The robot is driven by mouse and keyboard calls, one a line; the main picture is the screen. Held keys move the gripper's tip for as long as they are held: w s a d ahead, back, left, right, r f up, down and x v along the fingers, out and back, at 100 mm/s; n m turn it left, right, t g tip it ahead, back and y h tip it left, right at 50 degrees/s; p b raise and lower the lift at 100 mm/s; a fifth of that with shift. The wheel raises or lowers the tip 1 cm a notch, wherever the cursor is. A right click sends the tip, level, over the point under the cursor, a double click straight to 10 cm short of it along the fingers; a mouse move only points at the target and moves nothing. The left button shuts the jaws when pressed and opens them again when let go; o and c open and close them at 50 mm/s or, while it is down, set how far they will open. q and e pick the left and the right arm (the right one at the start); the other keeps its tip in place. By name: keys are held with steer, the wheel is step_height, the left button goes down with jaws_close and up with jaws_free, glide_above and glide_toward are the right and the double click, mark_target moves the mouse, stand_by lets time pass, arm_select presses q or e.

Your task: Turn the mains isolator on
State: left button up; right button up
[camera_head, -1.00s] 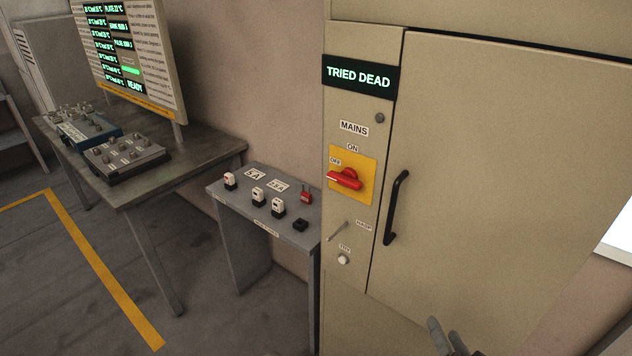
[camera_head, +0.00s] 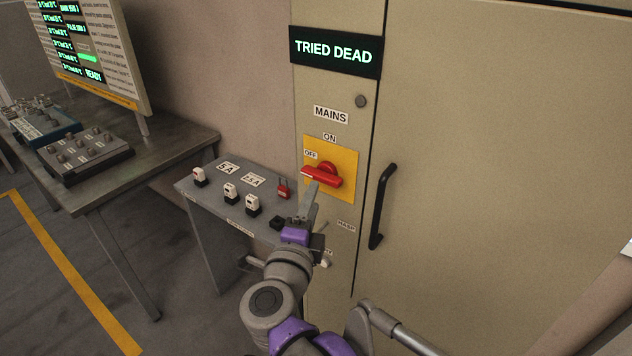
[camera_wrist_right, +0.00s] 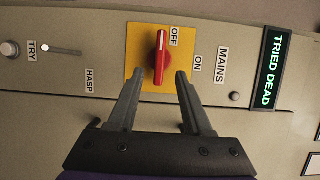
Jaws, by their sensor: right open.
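The mains isolator is a red handle (camera_head: 322,175) on a yellow plate (camera_head: 345,187) on the cabinet front. The handle lies crosswise, pointing at the OFF label (camera_head: 310,154); the ON label (camera_head: 329,138) is above. My right gripper (camera_head: 308,190) is in front of the plate, just below the handle's left part. In the right wrist view the handle (camera_wrist_right: 161,50) shows between and beyond the open fingertips (camera_wrist_right: 160,76). Nothing is gripped; I cannot tell whether a finger touches the handle. My left gripper is not in view.
A TRIED DEAD sign (camera_head: 335,52) is lit above. A black door handle (camera_head: 382,206) stands right of the plate. A small side table (camera_head: 205,205) holds fuse carriers and a red padlock (camera_head: 284,188). A bench (camera_head: 165,145) with instruments stands at left.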

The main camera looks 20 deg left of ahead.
mark_target(320, 180)
steer(key=w, duration=0.6)
steer(key=shift+w+a, duration=0.15)
steer(key=shift+w, duration=0.05)
steer(key=shift+c, duration=0.3)
jaws_close()
